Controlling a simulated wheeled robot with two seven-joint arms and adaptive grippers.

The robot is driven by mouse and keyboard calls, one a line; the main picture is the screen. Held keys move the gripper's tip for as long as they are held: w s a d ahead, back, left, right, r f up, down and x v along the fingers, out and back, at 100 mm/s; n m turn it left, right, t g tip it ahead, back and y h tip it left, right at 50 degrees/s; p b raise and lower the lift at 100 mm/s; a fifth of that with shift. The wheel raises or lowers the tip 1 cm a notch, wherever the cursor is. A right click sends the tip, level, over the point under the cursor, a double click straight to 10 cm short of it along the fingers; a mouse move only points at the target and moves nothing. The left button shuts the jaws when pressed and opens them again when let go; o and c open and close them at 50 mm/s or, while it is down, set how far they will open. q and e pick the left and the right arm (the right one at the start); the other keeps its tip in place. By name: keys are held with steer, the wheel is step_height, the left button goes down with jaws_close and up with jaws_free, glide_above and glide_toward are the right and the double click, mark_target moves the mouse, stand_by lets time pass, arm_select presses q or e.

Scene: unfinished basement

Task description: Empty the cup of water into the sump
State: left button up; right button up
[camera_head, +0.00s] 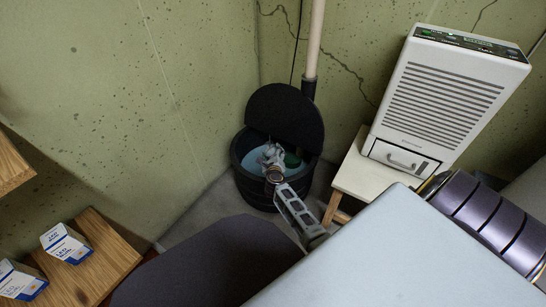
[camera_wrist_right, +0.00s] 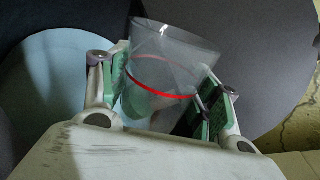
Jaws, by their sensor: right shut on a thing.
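The sump (camera_head: 250,183) is a round black basin in the corner, with its dark lid (camera_head: 283,112) raised at the back and pale blue water inside. My right gripper (camera_head: 272,157) is over the basin opening. In the right wrist view, my right gripper (camera_wrist_right: 160,100) is shut on a clear cup (camera_wrist_right: 160,75) with a red line around it. The cup's tilt and whether it holds water are hard to tell. In the head view the clear cup cannot be made out well against the gripper and water. My left gripper is not in view.
A white dehumidifier (camera_head: 440,100) stands on a small pale stool (camera_head: 365,170) right of the sump. A pipe (camera_head: 314,45) rises behind the lid. Small LED boxes (camera_head: 66,243) sit on a wooden shelf (camera_head: 105,255) at lower left. Cracked green walls meet behind the sump.

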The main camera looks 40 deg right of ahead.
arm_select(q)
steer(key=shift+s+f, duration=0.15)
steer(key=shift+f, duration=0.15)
arm_select(e)
steer(key=shift+f+m+t, duration=0.1)
steer(key=shift+m+t, duration=0.2)
steer(key=shift+m, duration=0.1)
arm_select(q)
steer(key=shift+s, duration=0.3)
arm_select(e)
steer(key=shift+w+a+m, duration=0.1)
steer(key=shift+w+m, duration=0.05)
steer(key=shift+m, duration=0.15)
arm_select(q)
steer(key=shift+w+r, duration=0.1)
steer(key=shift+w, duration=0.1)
arm_select(e)
steer(key=shift+m+t, duration=0.3)
steer(key=shift+t, duration=0.1)
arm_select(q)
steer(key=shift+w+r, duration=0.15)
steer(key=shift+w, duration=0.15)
arm_select(e)
steer(key=shift+w+a+f, duration=0.1)
steer(key=shift+w+f, duration=0.05)
steer(key=shift+m, duration=0.3)
